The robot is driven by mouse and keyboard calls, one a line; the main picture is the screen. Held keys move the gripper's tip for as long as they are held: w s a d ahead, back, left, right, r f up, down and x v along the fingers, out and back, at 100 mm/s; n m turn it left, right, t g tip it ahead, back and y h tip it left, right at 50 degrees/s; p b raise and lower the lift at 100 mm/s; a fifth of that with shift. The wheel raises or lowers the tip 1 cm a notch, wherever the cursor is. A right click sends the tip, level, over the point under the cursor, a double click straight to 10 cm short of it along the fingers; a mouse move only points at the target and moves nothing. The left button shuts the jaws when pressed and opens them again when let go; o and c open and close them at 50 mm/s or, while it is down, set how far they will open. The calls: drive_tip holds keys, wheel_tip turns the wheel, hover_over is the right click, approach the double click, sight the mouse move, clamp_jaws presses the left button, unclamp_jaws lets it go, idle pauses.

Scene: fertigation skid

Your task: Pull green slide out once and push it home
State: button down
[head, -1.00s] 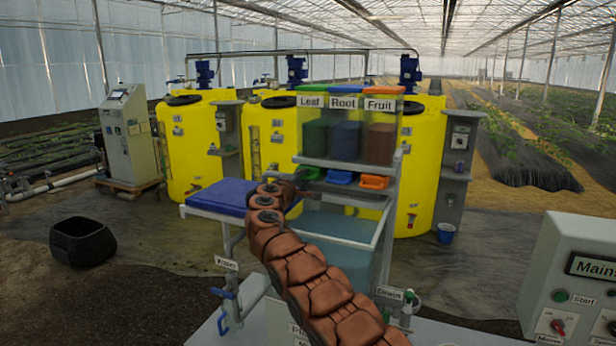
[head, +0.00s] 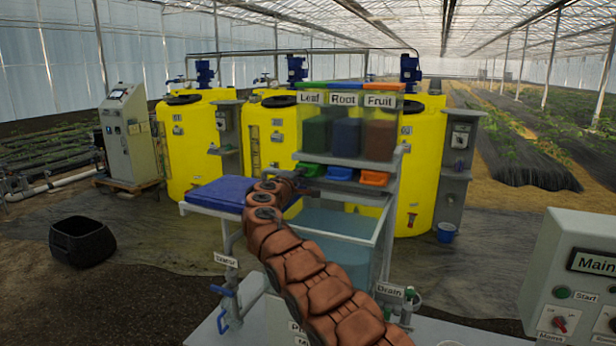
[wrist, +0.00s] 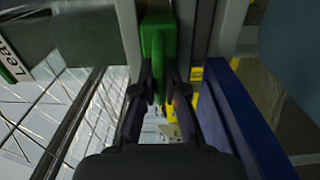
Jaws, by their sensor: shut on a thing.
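The green slide (head: 310,171) sits under the Leaf hopper (head: 314,135) in the head view, leftmost of three coloured slides. In the wrist view the green slide (wrist: 158,50) stands upright in the picture between grey side parts. My gripper (wrist: 159,88) has a dark finger on each side of it and is shut on it. In the head view my brown arm reaches up to the slide from the front, and its end hides most of my gripper. How far the slide stands out is hard to tell.
The blue slide (head: 340,174) and orange slide (head: 373,178) sit close to the right. A clear tank (head: 345,242) stands below the hoppers. A control box (head: 575,265) stands at front right.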

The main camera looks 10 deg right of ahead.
drive_tip(key=shift+b+v, duration=2.8)
drive_tip(key=shift+v, duration=0.15)
drive_tip(key=shift+w, duration=0.1)
drive_tip(key=shift+w+d+r+p, duration=0.1)
drive_tip(key=shift+w+p, duration=0.1)
drive_tip(key=shift+p, duration=0.25)
drive_tip(key=shift+w+d+p, duration=0.35)
drive_tip(key=shift+w+p, duration=0.15)
drive_tip(key=shift+w, duration=0.1)
drive_tip(key=shift+p+x, duration=2.35)
drive_tip(key=shift+p, duration=0.1)
drive_tip(key=c, duration=1)
unclamp_jaws()
drive_tip(key=shift+c, duration=0.2)
drive_tip(key=shift+b, duration=0.35)
